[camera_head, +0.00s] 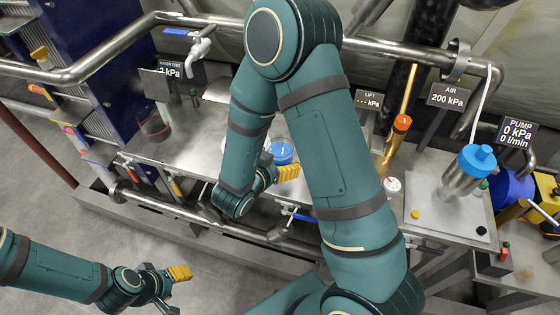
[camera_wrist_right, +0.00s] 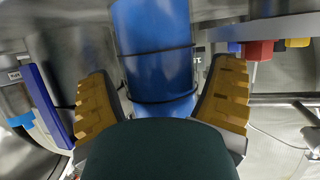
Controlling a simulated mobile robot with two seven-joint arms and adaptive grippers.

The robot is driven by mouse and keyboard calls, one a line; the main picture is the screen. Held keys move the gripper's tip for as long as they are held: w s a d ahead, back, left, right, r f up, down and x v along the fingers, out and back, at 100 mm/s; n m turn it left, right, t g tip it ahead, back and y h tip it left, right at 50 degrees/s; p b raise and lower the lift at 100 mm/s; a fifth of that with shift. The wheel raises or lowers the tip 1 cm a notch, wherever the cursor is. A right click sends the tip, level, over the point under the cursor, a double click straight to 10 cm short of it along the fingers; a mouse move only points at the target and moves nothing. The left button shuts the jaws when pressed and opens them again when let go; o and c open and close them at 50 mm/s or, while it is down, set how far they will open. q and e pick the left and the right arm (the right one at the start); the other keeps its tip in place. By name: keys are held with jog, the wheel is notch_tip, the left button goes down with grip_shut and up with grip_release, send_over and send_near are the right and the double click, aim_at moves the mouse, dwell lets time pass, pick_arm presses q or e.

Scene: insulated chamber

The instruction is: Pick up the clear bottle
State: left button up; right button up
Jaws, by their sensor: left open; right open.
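I cannot surely tell which thing is the clear bottle. A small see-through vessel (camera_head: 153,127) with a reddish bottom stands on the left of the metal bench. A blue-topped, pale round thing (camera_head: 281,152) stands mid-bench, partly hidden by my right arm. My right gripper (camera_head: 286,174) is open just in front of it; one yellow finger shows clearly. In the right wrist view a large blue cylinder (camera_wrist_right: 155,50) with dark bands lies beyond the gap between the open yellow fingers (camera_wrist_right: 165,105); contact is not visible. My left gripper (camera_head: 176,285) is open and empty above the floor.
A steel pipe rail (camera_head: 180,212) runs along the bench (camera_head: 200,160) front. A tap (camera_head: 200,50) hangs at the back left. A blue-capped metal vessel (camera_head: 468,172) stands on a plate at the right.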

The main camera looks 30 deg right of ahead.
aim_at(279, 137)
jog(key=shift+w+d+f, duration=0.15)
jog(key=shift+d, duration=0.15)
jog(key=c, duration=1)
notch_tip(279, 137, up, 10)
jog(key=p, duration=0.3)
jog(key=shift+p, duration=0.35)
